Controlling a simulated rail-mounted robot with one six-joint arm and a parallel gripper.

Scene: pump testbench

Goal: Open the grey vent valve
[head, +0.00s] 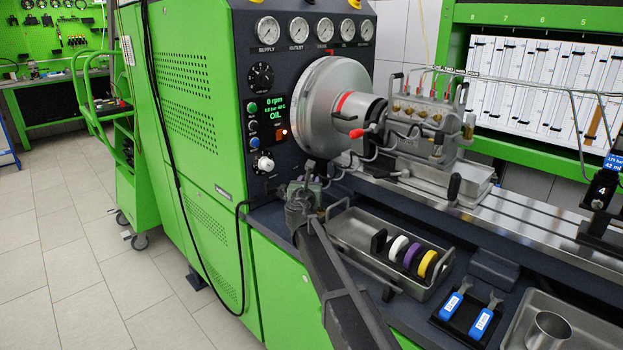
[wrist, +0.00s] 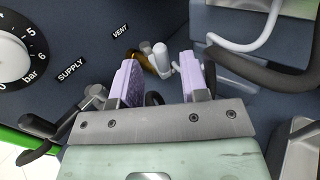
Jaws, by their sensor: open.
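The grey vent valve lever (wrist: 161,50) shows in the wrist view just right of the VENT label (wrist: 121,31), with a brass fitting (wrist: 139,61) beside it. My gripper (wrist: 158,68) is open, with its two purple-padded fingers apart. The lever appears between the fingertips in the picture; I cannot tell how deep it sits or whether a finger touches it. In the head view my gripper (head: 308,184) is low at the front panel, right of the white pressure knob (head: 265,163), and hides the valve.
A black-handled valve (wrist: 50,140) lies left of my gripper near the SUPPLY label (wrist: 72,70). A grey hose (wrist: 250,43) and a dark hose (wrist: 245,60) run close on the right. A metal tray (head: 356,232) with coloured rings stands right of my arm.

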